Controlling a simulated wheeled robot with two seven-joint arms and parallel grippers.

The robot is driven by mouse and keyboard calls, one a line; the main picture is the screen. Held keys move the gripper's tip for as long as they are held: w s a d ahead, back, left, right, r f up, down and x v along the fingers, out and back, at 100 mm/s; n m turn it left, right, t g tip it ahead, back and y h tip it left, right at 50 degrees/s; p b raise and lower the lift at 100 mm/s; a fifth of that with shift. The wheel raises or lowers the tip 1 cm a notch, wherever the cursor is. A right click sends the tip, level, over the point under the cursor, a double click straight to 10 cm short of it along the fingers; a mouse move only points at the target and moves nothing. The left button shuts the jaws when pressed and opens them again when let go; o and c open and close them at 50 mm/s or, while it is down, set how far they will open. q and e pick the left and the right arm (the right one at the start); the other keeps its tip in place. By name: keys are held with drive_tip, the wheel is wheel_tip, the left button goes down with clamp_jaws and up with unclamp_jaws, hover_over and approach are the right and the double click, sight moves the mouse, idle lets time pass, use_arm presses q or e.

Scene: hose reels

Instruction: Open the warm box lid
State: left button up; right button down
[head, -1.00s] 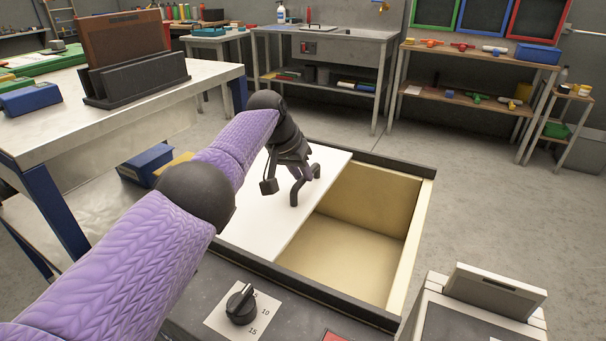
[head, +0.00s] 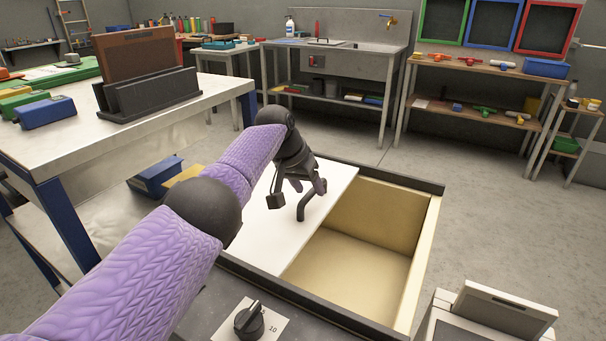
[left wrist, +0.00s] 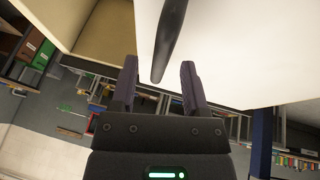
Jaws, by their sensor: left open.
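The warm box (head: 435,215) is a low box with a dark rim and a pale yellow inside. Its white lid (head: 262,232) lies flat over the left part, and the right part of the box stands uncovered. A black bar handle (head: 304,207) rises from the lid near its right edge. My left gripper (head: 298,188) is at the handle, jaws open. In the left wrist view, the handle (left wrist: 170,40) reaches down between the two open fingers (left wrist: 159,75), with gaps showing on both sides. My right gripper is out of view.
A dial (head: 248,320) sits on the panel in front of the box. A pale unit with a tilted screen (head: 505,308) stands at the lower right. A metal table (head: 150,125) stands to the left. The floor (head: 490,200) right of the box is clear.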

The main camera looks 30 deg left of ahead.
use_arm(q)
drive_tip(key=p+v, duration=0.6)
drive_tip(key=v, duration=0.3)
drive_tip(key=shift+r+p, duration=0.2)
drive_tip(key=shift+p, duration=0.15)
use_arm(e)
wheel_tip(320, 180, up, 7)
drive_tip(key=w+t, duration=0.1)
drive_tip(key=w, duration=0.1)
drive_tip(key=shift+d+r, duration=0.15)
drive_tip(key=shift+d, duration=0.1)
use_arm(q)
drive_tip(key=shift+s, duration=0.1)
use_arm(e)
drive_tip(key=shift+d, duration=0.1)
